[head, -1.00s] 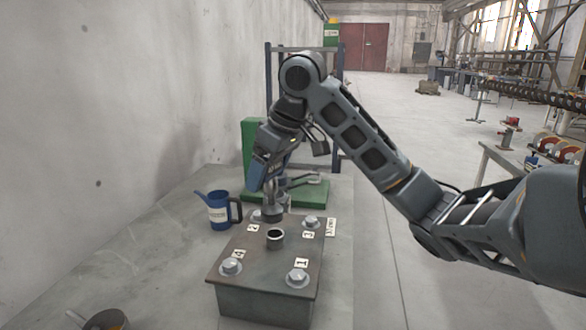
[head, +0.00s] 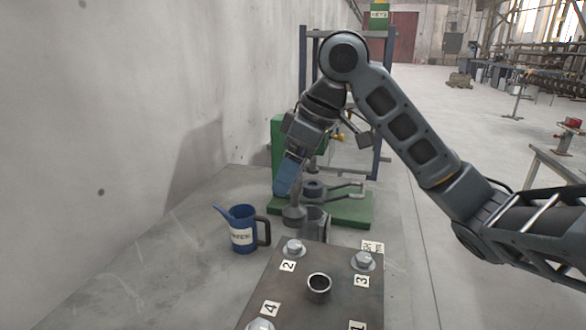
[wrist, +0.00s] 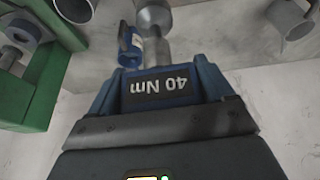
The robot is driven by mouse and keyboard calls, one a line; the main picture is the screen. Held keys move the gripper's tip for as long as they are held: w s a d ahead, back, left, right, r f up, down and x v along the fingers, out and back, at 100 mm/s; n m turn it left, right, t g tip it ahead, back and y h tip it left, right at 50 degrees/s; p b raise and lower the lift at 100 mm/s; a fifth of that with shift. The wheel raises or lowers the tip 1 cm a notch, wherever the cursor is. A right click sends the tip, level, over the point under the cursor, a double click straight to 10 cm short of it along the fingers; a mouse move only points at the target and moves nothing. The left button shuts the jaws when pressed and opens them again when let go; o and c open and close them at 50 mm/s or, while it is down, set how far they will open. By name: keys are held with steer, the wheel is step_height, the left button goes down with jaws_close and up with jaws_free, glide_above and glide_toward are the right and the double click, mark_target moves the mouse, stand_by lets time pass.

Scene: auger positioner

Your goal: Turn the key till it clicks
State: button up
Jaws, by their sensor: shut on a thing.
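My gripper (head: 289,172) is shut on the key, a tool with a "40 Nm" label (wrist: 160,84) between my blue fingers in the wrist view. Its rounded metal lower end (head: 294,214) points down in the head view. The key appears beyond the far edge of the metal plate (head: 325,290) and apart from it. The plate carries numbered bolts: bolt 2 (head: 294,247), bolt 3 (head: 363,260) and, cut by the frame edge, bolt 4 (head: 260,325). Only the label of bolt 1 (head: 357,325) shows. A dark open ring (head: 319,284) stands mid-plate.
A grey cup-like cylinder (head: 315,225) stands close right of the key. A blue can (head: 242,233) stands at left. A green stand (head: 345,208) and a blue-grey rack (head: 378,110) are behind. The wall is at left; open floor lies at right.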

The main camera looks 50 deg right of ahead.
mark_target(292, 203)
steer(key=shift+f+b, duration=1.55)
steer(key=shift+f, duration=1.2)
steer(key=shift+f+b, duration=0.3)
steer(key=shift+f, duration=0.45)
stand_by(0.8)
steer(key=o, duration=1)
steer(key=c, duration=1)
